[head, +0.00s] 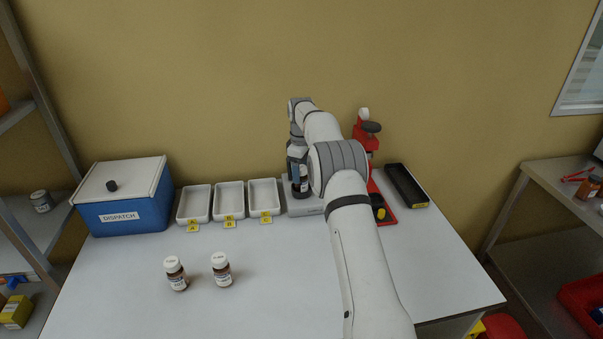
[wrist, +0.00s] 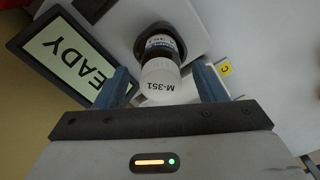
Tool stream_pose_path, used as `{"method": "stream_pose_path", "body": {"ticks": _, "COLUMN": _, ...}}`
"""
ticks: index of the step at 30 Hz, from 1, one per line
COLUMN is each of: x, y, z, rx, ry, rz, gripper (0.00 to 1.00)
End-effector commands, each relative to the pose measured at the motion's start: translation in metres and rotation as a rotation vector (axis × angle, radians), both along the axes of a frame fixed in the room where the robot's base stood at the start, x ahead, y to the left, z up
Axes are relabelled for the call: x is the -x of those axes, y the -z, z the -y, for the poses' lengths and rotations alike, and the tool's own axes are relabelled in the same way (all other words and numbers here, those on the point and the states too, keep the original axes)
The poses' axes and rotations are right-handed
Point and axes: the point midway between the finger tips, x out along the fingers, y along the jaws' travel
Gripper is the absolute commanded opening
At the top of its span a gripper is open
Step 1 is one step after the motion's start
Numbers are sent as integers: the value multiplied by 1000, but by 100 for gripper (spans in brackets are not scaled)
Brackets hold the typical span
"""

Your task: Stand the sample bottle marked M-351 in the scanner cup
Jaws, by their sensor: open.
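The bottle marked M-351 (wrist: 162,76) shows in the wrist view with its white cap toward the camera and a brown, labelled body. Its lower end is at the dark round cup (wrist: 138,46) of the pale scanner (wrist: 190,28); how deep it sits is hard to tell. My gripper (wrist: 161,70) is open, with one blue finger on each side of the cap and gaps showing. In the head view my gripper (head: 297,160) is low over the scanner (head: 308,208), which my arm partly hides. The scanner's screen (wrist: 70,58) reads READY.
Two other white-capped brown bottles (head: 176,273) (head: 221,269) stand on the table front. White trays (head: 194,204) (head: 229,201) (head: 264,197) and a blue DISPATCH box (head: 122,197) are left of the scanner. A red device (head: 368,140) and black rack (head: 407,187) stand right.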

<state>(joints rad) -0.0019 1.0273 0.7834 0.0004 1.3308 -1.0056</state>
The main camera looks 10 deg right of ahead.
Motion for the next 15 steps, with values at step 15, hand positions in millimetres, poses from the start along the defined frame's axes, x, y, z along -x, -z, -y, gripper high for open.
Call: {"method": "stream_pose_path", "body": {"ticks": 15, "x": -1, "y": -100, "z": -1, "rx": 0, "ry": -1, "rz": 1, "gripper": 64}}
